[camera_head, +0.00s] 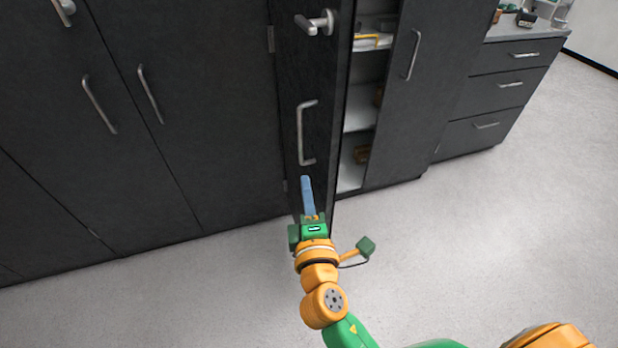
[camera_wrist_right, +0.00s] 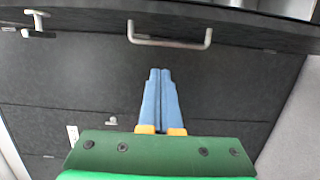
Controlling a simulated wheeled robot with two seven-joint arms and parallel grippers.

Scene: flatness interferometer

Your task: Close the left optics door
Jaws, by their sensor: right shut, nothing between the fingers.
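The left optics door (camera_head: 325,90) is dark grey and stands ajar, swung out from the cabinet. It carries a metal lever (camera_head: 316,22) near its upper part and a bar handle (camera_head: 306,132) below. The bar handle also shows at the top of the right wrist view (camera_wrist_right: 170,41). My right gripper (camera_head: 306,180) has its blue fingers together and empty. Its tips appear just below the bar handle, in front of the door's lower part; I cannot tell whether they touch it. The fingers also show in the right wrist view (camera_wrist_right: 159,75). My left gripper is out of view.
Right of the door, open shelves (camera_head: 358,115) hold small items. Beyond them are another dark door (camera_head: 415,90) with a handle and a drawer unit (camera_head: 500,90). Closed dark cabinets (camera_head: 150,110) line the left. The pale floor (camera_head: 480,220) in front is clear.

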